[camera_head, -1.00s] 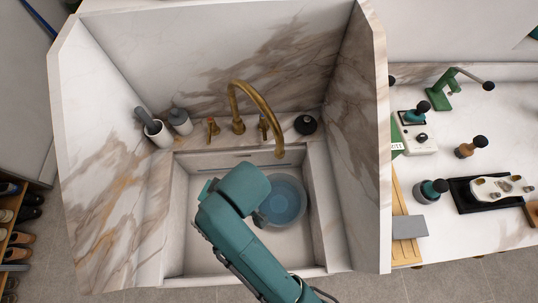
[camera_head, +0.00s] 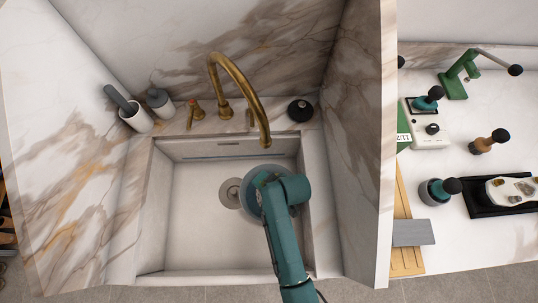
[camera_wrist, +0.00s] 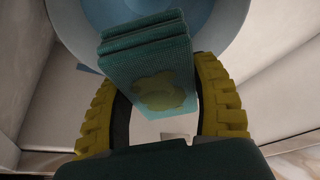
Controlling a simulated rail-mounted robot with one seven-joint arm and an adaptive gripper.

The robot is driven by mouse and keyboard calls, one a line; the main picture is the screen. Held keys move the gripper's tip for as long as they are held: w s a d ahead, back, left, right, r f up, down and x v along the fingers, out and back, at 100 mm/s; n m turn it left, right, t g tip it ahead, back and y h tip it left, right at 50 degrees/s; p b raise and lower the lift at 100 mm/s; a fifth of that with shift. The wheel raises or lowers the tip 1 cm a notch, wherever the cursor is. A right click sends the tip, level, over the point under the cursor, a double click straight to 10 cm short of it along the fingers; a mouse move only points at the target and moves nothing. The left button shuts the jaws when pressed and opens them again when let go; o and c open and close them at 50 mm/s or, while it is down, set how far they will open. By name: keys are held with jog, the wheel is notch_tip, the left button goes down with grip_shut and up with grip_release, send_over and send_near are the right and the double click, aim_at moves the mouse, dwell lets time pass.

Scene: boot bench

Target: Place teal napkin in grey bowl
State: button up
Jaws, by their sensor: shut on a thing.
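The teal napkin (camera_wrist: 150,62) is a folded, ribbed stack with an olive stain on its face. In the wrist view my gripper (camera_wrist: 153,78) is shut on it, with a yellow ridged finger on each side. The grey bowl (camera_wrist: 236,25), blue-tinted inside, lies beyond the napkin at the top of the wrist view. The napkin overlaps the bowl in that picture; I cannot tell whether they touch.
The pale sink (camera_head: 190,225) has high walls and a round drain (camera_head: 229,193). A brass faucet (camera_head: 240,85) arches over its back edge. A tall marble panel (camera_head: 360,130) stands at right, with tools on the counter beyond. The sink's left half is clear.

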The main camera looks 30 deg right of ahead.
notch_tip(320, 180, down, 8)
jog(key=b, duration=0.7)
jog(key=shift+f, duration=0.1)
jog(key=o, duration=1.1)
jog(key=shift+o, duration=0.2)
notch_tip(320, 180, up, 8)
jog(key=p, duration=0.7)
jog(key=shift+f+p, duration=0.25)
jog(key=shift+p, duration=0.1)
jog(key=shift+f, duration=0.2)
